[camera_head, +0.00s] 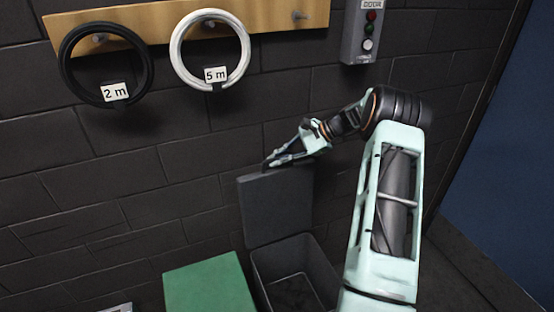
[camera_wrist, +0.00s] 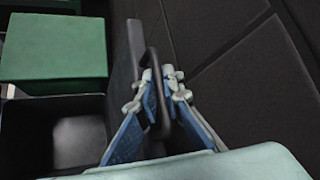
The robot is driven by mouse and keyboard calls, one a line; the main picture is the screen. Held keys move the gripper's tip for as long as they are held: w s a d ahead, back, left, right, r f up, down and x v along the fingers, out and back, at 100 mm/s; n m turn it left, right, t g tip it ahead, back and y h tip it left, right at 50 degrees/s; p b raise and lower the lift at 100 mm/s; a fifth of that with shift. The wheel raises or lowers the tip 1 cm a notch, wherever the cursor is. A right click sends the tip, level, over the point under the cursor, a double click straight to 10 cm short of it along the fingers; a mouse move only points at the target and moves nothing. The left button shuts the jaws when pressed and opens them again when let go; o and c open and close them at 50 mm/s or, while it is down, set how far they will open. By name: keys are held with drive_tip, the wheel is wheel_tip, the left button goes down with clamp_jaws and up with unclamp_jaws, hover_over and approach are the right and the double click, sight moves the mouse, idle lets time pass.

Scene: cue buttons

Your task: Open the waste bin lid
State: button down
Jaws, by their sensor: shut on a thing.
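The dark grey waste bin (camera_head: 318,262) stands against the black wall, and its inside shows. Its lid (camera_head: 275,208) stands upright against or close to the wall, hinged at the bin's back edge. My gripper (camera_head: 268,165) is at the lid's top edge. In the wrist view my gripper (camera_wrist: 162,78) is shut on a dark bar or handle at the edge of the lid (camera_wrist: 133,55), with blue pads on both sides. The open bin (camera_wrist: 60,135) shows at the lower left there. The exact contact at the fingertips is partly hidden.
A green-topped box (camera_head: 208,285) stands just left of the bin, its green lid closed. A black ring (camera_head: 65,62) and a white ring (camera_head: 175,50) hang from a wooden rail (camera_head: 265,18). A grey button panel (camera_head: 362,32) is on the wall above my arm.

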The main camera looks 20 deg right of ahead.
drive_tip(key=c, duration=2.1)
unclamp_jaws()
drive_tip(key=v, duration=1.2)
drive_tip(key=shift+r, duration=0.1)
